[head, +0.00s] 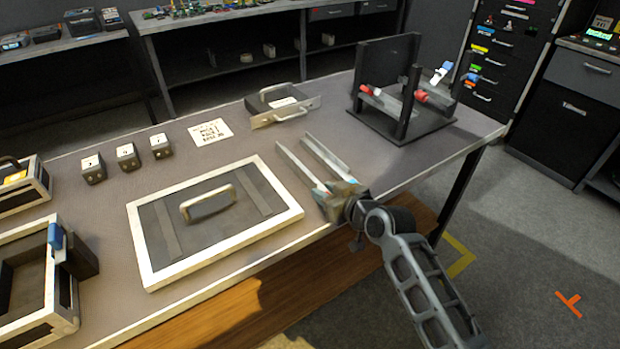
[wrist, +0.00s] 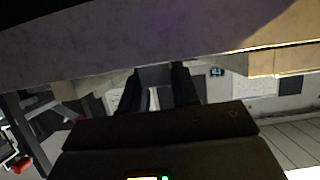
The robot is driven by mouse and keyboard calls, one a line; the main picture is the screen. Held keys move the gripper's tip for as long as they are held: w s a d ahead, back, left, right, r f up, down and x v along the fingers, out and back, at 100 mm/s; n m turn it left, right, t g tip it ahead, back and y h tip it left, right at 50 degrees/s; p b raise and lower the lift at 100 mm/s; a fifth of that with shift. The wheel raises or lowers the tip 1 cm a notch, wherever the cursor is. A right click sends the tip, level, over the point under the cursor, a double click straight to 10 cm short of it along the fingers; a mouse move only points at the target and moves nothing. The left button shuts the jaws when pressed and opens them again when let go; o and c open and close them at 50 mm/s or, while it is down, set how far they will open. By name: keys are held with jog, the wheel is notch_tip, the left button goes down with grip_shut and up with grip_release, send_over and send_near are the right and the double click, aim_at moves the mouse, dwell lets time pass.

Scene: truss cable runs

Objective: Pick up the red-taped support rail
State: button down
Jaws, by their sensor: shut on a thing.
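A pale rail with red ends (head: 385,103) lies in the dark upright rack (head: 405,130) at the right of the bench; a second red mark (head: 421,96) shows by the near post. Red also shows in the wrist view (wrist: 20,165). My gripper (head: 328,193) is above the bench's front edge, left of and nearer than the rack. A pale strip (wrist: 153,98) shows between the dark fingers in the wrist view. I cannot tell exactly what this piece is.
A framed panel with a handle (head: 160,240) lies left of my gripper. Blue-marked pieces (head: 440,73) share the rack. Small grey blocks (head: 127,157) and open boxes (head: 40,290) stand left. Bench between gripper and rack is clear.

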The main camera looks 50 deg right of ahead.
jog(key=shift+r, duration=0.1)
jog(key=shift+r, duration=0.55)
notch_tip(320, 180, up, 3)
jog(key=shift+f, duration=0.15)
jog(key=s+d+r, duration=0.7)
jog(key=s+d, duration=0.1)
jog(key=shift+s+b, duration=0.35)
